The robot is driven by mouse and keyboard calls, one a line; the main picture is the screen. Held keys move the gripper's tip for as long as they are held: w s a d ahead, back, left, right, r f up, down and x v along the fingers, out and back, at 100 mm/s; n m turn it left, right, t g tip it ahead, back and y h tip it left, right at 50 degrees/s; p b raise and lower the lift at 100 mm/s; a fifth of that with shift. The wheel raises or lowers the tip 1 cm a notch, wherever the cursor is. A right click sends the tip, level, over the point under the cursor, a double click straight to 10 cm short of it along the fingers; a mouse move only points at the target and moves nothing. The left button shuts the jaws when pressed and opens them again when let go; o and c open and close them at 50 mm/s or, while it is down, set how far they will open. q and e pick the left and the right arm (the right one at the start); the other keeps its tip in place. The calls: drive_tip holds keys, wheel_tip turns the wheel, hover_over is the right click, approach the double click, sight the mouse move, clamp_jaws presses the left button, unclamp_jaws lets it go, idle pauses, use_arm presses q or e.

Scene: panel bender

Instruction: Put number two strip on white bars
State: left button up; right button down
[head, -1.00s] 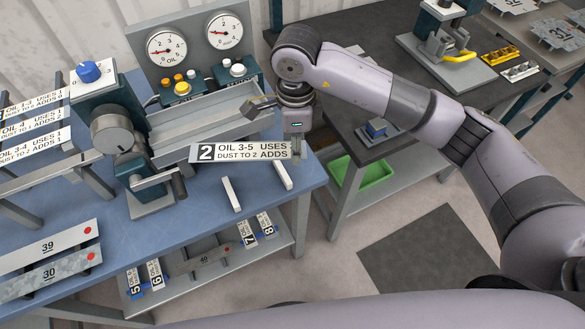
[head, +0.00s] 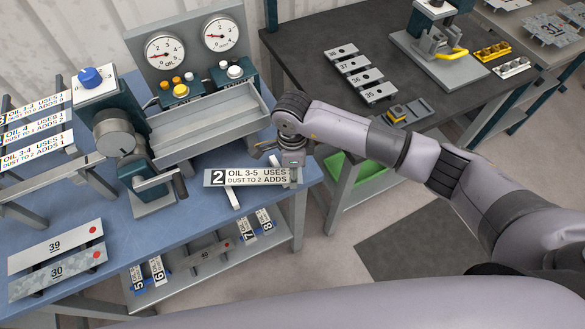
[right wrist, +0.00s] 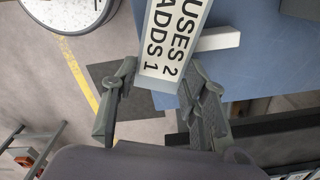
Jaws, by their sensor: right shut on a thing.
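The number two strip (head: 247,178), a white plate reading "2 OIL 3-5 USES, DUST TO 2 ADDS", lies across the view over the white bars at the right of the blue table. My right gripper (head: 291,168) is shut on its right end; the strip's end also shows at the fingers in the right wrist view (right wrist: 172,42). One white bar (head: 234,201) sticks out below the strip; the other is mostly hidden by strip and gripper. A white bar also shows beside the strip in the right wrist view (right wrist: 218,40). I cannot tell whether the strip touches the bars. My left gripper is out of view.
The panel bender (head: 125,150) and a grey trough (head: 205,125) stand behind and left of the strip. Plates 39 (head: 55,246) and 30 lie front left. Several lettered strips rest on a rack at far left. A dark table (head: 320,60) is at the right.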

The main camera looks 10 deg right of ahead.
drive_tip(key=shift+f+b, duration=0.25)
drive_tip(key=shift+b, duration=0.05)
drive_tip(key=c, duration=0.9)
unclamp_jaws()
drive_tip(key=shift+r, duration=0.1)
drive_tip(key=shift+c, duration=0.2)
drive_tip(key=shift+r, duration=0.1)
drive_tip(key=shift+r+p, duration=0.25)
drive_tip(key=shift+p, duration=0.25)
wheel_tip(320, 180, up, 12)
drive_tip(key=b, duration=0.4)
drive_tip(key=shift+f, duration=0.15)
